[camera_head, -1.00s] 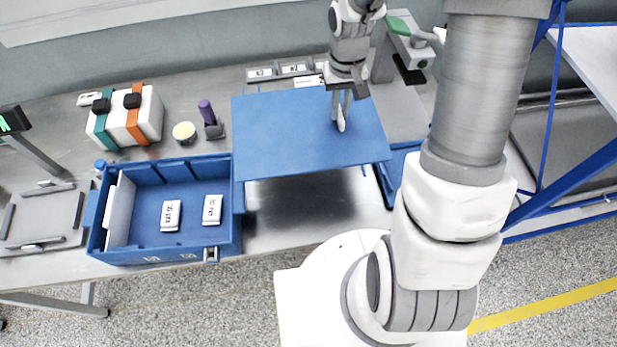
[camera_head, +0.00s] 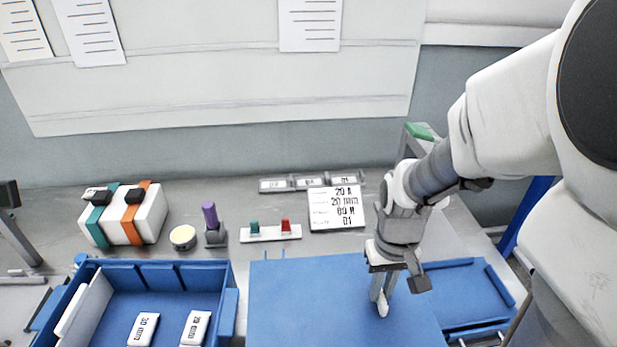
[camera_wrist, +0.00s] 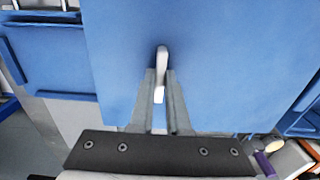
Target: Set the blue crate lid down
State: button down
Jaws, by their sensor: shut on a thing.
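The blue crate lid (camera_head: 310,298) is a flat blue panel just right of the open blue crate (camera_head: 229,305). My gripper (camera_head: 381,300) is shut on the lid's pale upright handle. In the wrist view the lid (camera_wrist: 220,50) fills the middle, with the handle (camera_wrist: 161,75) between my fingers (camera_wrist: 160,95). The lid looks roughly level. Its near edge is cut off in the head view, and I cannot tell whether its underside touches the table. Two white labelled blocks (camera_head: 143,329) (camera_head: 195,327) lie in the crate.
A blue tray (camera_head: 455,285) lies to the lid's right. Behind the lid are a printed card (camera_head: 336,208) and a strip with green and red pieces (camera_head: 270,233). A purple-topped tool (camera_head: 211,222), a yellow-topped round tin (camera_head: 183,238) and a strapped white box (camera_head: 125,214) stand behind the crate.

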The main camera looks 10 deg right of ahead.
aim_at(352, 268)
jog(key=w+a+f, duration=0.1)
jog(key=w, duration=0.1)
jog(key=w+a+f, duration=0.1)
jog(key=w+f, duration=0.1)
jog(key=w, duration=0.1)
jog(key=w+a+f+b, duration=0.1)
jog(key=w+f, duration=0.1)
jog(key=w, duration=0.1)
jog(key=shift+w+a+f, duration=0.1)
jog(key=shift+a+f, duration=0.05)
jog(key=shift+f+b, duration=0.4)
jog(key=shift+f, duration=1.6)
jog(key=shift+f, duration=0.1)
jog(key=shift+f, duration=0.15)
jog(key=c, duration=0.9)
grip_release()
jog(key=shift+r, duration=0.2)
